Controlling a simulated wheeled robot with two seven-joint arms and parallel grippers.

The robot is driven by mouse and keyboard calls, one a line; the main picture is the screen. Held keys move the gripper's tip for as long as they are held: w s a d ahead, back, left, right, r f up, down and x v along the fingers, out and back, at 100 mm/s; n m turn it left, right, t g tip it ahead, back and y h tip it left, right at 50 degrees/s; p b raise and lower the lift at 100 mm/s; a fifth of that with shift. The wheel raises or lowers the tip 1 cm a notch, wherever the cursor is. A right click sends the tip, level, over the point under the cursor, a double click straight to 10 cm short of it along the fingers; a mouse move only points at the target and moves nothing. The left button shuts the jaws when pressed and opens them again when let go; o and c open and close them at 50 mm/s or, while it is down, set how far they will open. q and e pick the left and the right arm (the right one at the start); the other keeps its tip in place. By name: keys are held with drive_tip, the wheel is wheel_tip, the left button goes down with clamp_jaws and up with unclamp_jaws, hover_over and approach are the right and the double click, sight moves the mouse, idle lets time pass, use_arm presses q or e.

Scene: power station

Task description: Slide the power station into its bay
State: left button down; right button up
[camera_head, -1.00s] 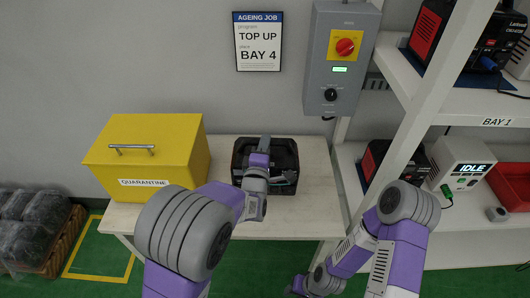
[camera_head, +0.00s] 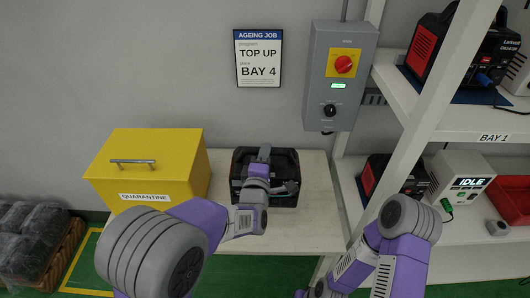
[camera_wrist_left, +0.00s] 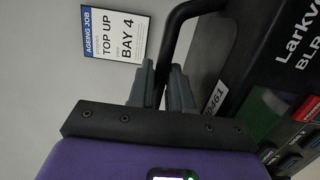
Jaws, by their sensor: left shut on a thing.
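The black power station (camera_head: 285,198) stands on the white table, between the yellow box and the shelf rack. My left gripper (camera_head: 262,158) reaches it from the front and is shut on its top handle. In the left wrist view, the gripper fingers (camera_wrist_left: 165,88) close around the dark handle bar (camera_wrist_left: 178,42), and the power station (camera_wrist_left: 265,55) fills the right side with its lettering and sockets. A bay label reading BAY 1 (camera_head: 493,138) is on a shelf edge; no Bay 4 label shows. My right arm is at the lower right, its gripper out of sight.
The yellow quarantine box (camera_head: 150,170) stands left on the table (camera_head: 312,215). The shelf rack post (camera_head: 405,120) is close on the right. Other units (camera_head: 378,178), an idle tester (camera_head: 460,180) and a red bin (camera_head: 510,200) occupy shelves. A sign (camera_head: 258,58) reads TOP UP, BAY 4.

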use_arm(q)
drive_tip(key=s+r+b, duration=0.1)
drive_tip(key=s+b, duration=0.2)
drive_tip(key=s, duration=0.7)
drive_tip(key=s+r+b, duration=0.2)
drive_tip(key=s+b, duration=0.2)
drive_tip(key=s, duration=0.6)
drive_tip(key=shift+s+r+b, duration=0.25)
drive_tip(key=shift+s+b, duration=0.05)
idle(0.4)
drive_tip(key=shift+w, duration=0.1)
